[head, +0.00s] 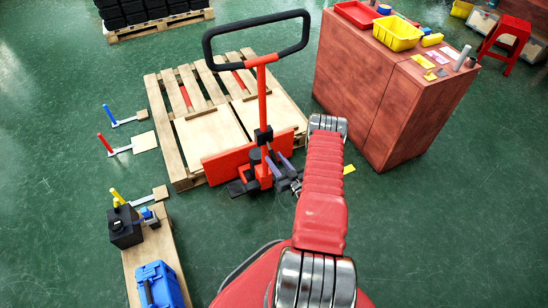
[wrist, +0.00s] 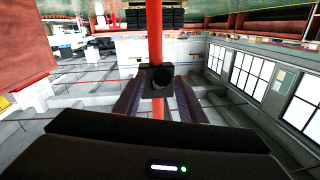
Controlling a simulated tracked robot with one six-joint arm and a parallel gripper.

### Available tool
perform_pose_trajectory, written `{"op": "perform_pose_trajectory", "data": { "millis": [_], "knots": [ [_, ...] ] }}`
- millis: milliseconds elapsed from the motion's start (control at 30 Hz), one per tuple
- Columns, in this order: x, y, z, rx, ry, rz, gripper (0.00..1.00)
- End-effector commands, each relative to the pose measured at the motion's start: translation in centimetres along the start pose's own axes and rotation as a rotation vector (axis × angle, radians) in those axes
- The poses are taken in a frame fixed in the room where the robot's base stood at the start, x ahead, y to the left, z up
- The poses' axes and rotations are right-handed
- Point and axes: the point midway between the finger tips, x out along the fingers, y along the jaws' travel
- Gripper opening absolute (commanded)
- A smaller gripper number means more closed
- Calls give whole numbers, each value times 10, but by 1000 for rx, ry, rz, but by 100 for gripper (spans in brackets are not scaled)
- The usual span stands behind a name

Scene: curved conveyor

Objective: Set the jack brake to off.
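The red pallet jack (head: 262,92) stands upright at the wooden pallet, with a black loop handle (head: 256,35) on top. A black block (head: 263,136) sits low on its red post, and black pedal-like parts (head: 240,188) show at its foot. Which part is the brake, and its setting, I cannot tell. My gripper (head: 276,163) is at the lower post, on its right side. In the wrist view, my gripper's (wrist: 158,92) two dark fingers are spread apart. A black block with a round face (wrist: 160,79) shows between them, in front of the red post (wrist: 155,30). Contact is unclear.
The wooden pallet (head: 160,115) lies behind the jack. A red-brown cabinet (head: 350,85) stands to the right with trays on top. Small levers with red (head: 105,143) and blue (head: 108,113) handles are on the floor at left. A blue case (head: 160,286) sits at lower left.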

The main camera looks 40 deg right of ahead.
Motion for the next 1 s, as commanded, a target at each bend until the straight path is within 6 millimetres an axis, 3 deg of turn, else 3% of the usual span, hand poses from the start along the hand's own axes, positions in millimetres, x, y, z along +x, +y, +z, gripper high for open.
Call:
{"op": "perform_pose_trajectory", "data": {
  "millis": [200,500,1000],
  "knots": [
    [18,0,0,0,0,0,37],
    [19,0,0,1,0,0,37],
    [19,0,0,0,0,1,2]
  ]
}}
